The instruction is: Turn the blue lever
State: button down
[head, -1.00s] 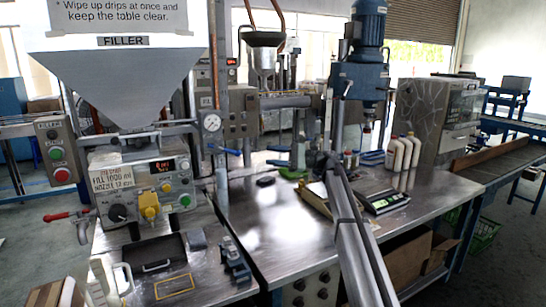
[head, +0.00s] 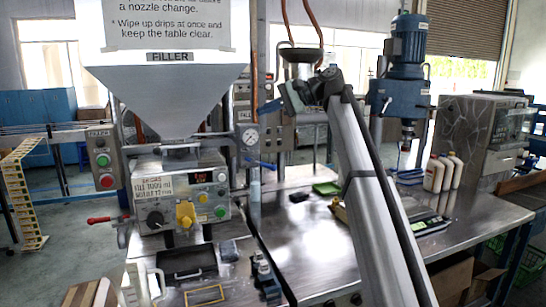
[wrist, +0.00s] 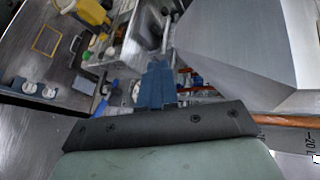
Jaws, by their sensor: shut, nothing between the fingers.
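A blue lever (head: 262,165) sticks out on the pipework just below the round gauge (head: 250,136) in the head view. A bright blue handle also shows in the wrist view (wrist: 101,108), left of my fingers; I cannot tell if it is the same lever. My gripper (head: 268,106) is raised above the lever in the head view, its blue fingers pointing left, apart from it. In the wrist view my blue fingers (wrist: 157,70) are together and empty. Any other lever behind my arm is hidden.
The filler hopper (head: 165,90) and its control panel (head: 183,195) with a yellow knob stand left of my gripper. In the wrist view the hopper wall (wrist: 245,45) is close on the right. A steel table (head: 310,235) has clear room. White bottles (head: 435,175) stand at right.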

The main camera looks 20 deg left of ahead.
jog(key=w+d+f+n+t+h, duration=0.4)
jog(key=w+d+f+t+h, duration=0.15)
jog(key=w, duration=0.25)
jog(key=n, duration=0.2)
send_over(274, 167)
jog(key=w, duration=0.1)
jog(key=shift+t+y, duration=0.25)
jog(key=shift+t, duration=0.1)
jog(key=f, duration=0.7)
jog(key=shift+w+d, duration=0.1)
jog(key=shift+d, duration=0.1)
jog(key=f, duration=0.1)
jog(key=s+f, duration=0.1)
jog(key=f, duration=0.1)
jog(key=shift+s+a, duration=0.15)
jog(key=shift+a, duration=0.05)
jog(key=shift+s+a+f, duration=0.1)
jog(key=shift+s+f, duration=0.1)
jog(key=shift+f, duration=0.2)
